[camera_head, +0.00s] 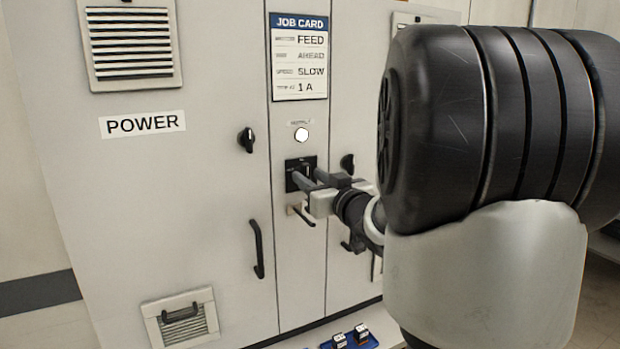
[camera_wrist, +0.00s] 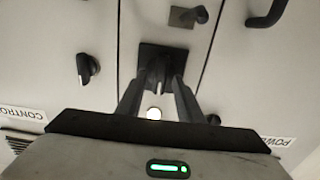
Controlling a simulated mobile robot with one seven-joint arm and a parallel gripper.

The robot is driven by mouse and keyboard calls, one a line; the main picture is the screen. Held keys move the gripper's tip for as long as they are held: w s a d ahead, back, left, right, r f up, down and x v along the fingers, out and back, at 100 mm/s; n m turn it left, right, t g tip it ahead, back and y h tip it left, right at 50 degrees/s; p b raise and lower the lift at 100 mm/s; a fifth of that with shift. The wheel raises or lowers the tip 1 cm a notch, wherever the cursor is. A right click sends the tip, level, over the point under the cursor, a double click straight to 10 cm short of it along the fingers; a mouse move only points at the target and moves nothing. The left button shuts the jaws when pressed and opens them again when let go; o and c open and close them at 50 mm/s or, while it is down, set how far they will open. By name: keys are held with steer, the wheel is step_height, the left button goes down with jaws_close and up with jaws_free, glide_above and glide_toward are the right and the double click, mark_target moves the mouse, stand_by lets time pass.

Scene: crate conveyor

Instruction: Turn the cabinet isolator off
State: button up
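The cabinet isolator is a black square plate with a rotary handle, on the narrow middle column of the grey cabinet. In the head view its plate (camera_head: 294,164) is partly hidden by my gripper (camera_head: 309,178). In the wrist view the black handle (camera_wrist: 158,72) stands out from the plate, roughly upright in the picture. My gripper (camera_wrist: 158,86) is open, its two fingers on either side of the handle. Gaps show between handle and fingers; I cannot tell whether the tips touch the plate. A lit white lamp (camera_head: 301,134) sits above the isolator.
The left door has a black knob (camera_head: 247,140), a POWER label (camera_head: 143,124) and a bar handle (camera_head: 257,248). Another knob (camera_head: 347,163) is right of the isolator. A small bracket with a black lever (camera_head: 307,215) sits just below. A job card (camera_head: 299,56) hangs above.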

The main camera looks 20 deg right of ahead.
jaws_close()
steer(key=shift+f+n+b, duration=0.1)
steer(key=shift+n+b, duration=0.2)
steer(key=shift+b, duration=0.15)
steer(key=shift+a+f+n+b, duration=0.1)
steer(key=shift+a+n+b, duration=0.1)
steer(key=shift+n+b, duration=3.9)
steer(key=shift+a+f+n+b, duration=0.1)
steer(key=shift+a+n+b, duration=0.05)
steer(key=shift+n+b, duration=3.9)
steer(key=shift+n+p, duration=0.3)
steer(key=shift+n, duration=0.25)
